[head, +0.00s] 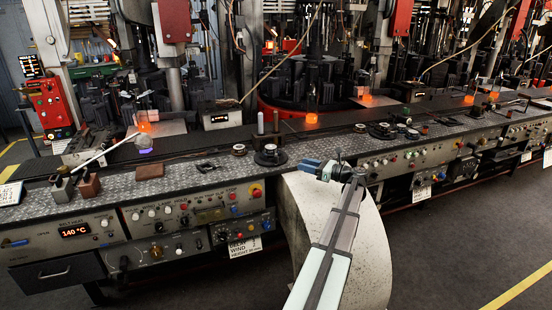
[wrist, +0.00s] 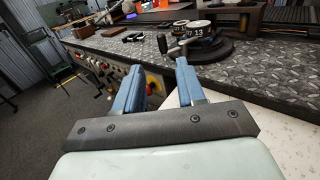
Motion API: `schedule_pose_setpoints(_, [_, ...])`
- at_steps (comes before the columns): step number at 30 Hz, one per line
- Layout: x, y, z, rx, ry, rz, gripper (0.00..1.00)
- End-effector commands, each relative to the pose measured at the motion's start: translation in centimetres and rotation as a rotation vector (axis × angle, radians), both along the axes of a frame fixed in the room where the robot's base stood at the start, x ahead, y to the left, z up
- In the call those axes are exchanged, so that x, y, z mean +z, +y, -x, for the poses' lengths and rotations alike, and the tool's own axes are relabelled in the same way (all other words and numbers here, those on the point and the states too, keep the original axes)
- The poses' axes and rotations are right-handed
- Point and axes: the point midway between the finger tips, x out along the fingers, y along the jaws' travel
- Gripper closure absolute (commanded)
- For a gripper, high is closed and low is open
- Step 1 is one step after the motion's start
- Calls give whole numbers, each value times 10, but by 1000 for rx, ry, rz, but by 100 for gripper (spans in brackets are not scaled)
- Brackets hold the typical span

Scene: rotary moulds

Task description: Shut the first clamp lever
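My gripper (head: 318,168) is at the front edge of the bench, above the pale rounded block, and points left. In the wrist view its two blue fingers (wrist: 158,82) stand apart with nothing between them. A round black fixture (head: 270,156) sits on the bench to the left of the gripper, apart from it. In the wrist view this looks like the black disc (wrist: 205,50) with a white-marked "13", a metal bar and an upright black knob (wrist: 162,43), beyond the right finger. I cannot tell for sure which part is the first clamp lever, or how far it is turned.
The pale rounded block (head: 365,250) stands in front of the bench. The patterned metal bench top (head: 200,173) carries small dark parts. A long rod (head: 108,150) slants up from a box at left. Control panels with knobs (head: 190,212) line the bench front.

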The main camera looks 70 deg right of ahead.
Motion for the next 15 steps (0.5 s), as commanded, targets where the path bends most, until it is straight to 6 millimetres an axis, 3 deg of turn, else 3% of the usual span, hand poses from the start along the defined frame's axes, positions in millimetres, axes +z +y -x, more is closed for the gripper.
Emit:
schedule_pose_setpoints(8, [0,-3,-25,-6,1,13,61])
schedule_pose_setpoints(15, [0,-6,-68,-5,0,12,61])
